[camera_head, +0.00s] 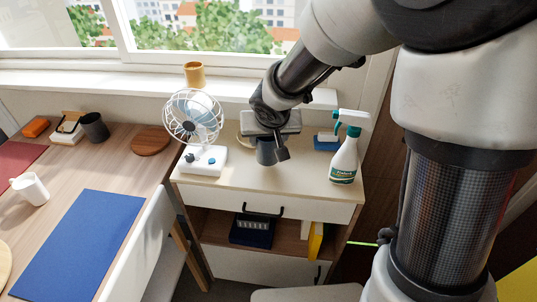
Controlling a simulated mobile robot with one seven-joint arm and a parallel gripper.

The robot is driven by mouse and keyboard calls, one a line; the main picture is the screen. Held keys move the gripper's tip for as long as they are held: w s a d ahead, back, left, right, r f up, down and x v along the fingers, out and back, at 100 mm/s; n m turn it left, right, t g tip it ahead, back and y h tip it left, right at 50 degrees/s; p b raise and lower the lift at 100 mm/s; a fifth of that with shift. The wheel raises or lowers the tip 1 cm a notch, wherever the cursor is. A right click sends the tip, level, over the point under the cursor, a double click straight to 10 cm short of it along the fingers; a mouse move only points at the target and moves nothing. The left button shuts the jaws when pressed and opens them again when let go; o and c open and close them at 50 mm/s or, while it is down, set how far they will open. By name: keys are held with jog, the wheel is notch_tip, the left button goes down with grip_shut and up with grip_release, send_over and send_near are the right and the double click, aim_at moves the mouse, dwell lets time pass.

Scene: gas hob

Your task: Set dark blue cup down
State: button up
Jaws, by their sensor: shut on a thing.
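My gripper (273,142) points down over the top of the small cabinet (240,186). It is shut on the dark blue cup (265,157), which looks dark blue-grey here. The cup appears upright, and its upper part is hidden by the gripper.
A white fan (204,160) stands left of the cup. A spray bottle (345,160) and a blue sponge-like item (325,146) stand to the right. The desk (120,165) at left holds a dark grey cup (95,127), a white mug (31,188) and a blue mat (80,245).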

aim_at(268, 149)
jog(key=shift+f+b, duration=0.8)
jog(key=shift+f, duration=0.85)
jog(key=shift+f+b, duration=0.25)
jog(key=shift+b, duration=0.05)
jog(key=o, duration=1.2)
jog(key=shift+r, duration=0.1)
jog(key=shift+c, duration=0.2)
